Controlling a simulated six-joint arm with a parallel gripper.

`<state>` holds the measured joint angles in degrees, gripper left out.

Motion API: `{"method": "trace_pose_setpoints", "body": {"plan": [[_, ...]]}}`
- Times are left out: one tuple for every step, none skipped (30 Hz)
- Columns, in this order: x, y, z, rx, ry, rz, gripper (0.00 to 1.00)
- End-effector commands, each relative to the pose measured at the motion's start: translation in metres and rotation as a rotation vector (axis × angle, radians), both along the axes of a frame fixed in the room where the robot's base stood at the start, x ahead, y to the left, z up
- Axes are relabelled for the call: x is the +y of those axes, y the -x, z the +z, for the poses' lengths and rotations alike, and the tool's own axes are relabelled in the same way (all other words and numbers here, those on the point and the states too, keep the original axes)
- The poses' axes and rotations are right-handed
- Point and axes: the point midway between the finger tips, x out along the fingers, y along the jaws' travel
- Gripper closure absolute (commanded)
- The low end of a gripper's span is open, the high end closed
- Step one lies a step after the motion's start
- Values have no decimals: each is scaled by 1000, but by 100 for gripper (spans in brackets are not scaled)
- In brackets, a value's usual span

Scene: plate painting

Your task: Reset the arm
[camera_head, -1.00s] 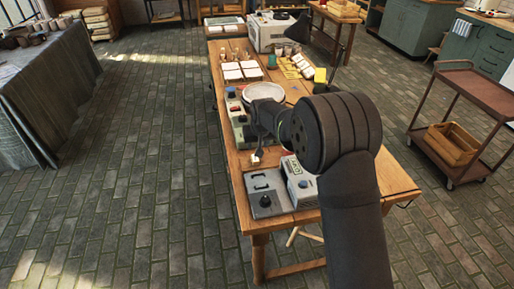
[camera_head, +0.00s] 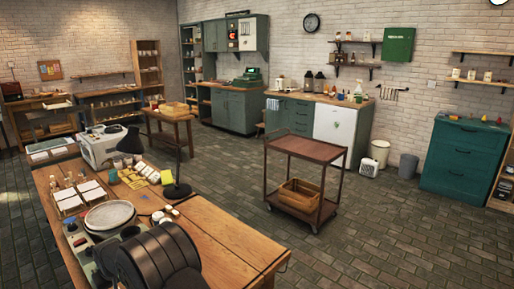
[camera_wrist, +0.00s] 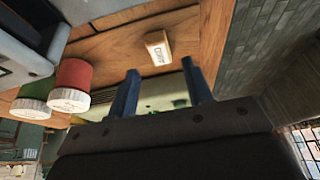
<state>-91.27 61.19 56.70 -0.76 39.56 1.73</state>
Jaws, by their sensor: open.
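My gripper (camera_wrist: 160,66) shows in the wrist view with its two blue fingers apart. I see nothing held between them. A small block with a printed label (camera_wrist: 158,47) sits on wood beyond the fingertips.
A black desk lamp (camera_head: 177,189), white cards (camera_head: 92,187) and a white machine (camera_head: 100,147) stand on the worktable. A brown trolley (camera_head: 305,149) holding a wooden crate (camera_head: 300,196) stands to the right. Brick floor is free around it.

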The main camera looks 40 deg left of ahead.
Motion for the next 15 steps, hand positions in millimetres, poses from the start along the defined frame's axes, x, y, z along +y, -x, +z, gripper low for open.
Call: {"method": "trace_pose_setpoints", "body": {"plan": [[3, 0, -10, 0, 1, 0, 54], [5, 0, -14, 0, 2, 0, 54], [7, 0, -21, 0, 2, 0, 54], [9, 0, -24, 0, 2, 0, 54], [11, 0, -29, 0, 2, 0, 54], [13, 0, -34, 0, 2, 0, 54], [15, 0, -38, 0, 2, 0, 54], [16, 0, -41, 0, 2, 0, 54], [18, 0, -46, 0, 2, 0, 54], [18, 0, -44, 0, -1, 0, 54], [18, 0, -36, 0, -3, 0, 54], [18, 0, -32, 0, -3, 0, 54], [18, 0, -29, 0, -3, 0, 54], [18, 0, -27, 0, -3, 0, 54], [18, 0, -24, 0, -1, 0, 54]]}}
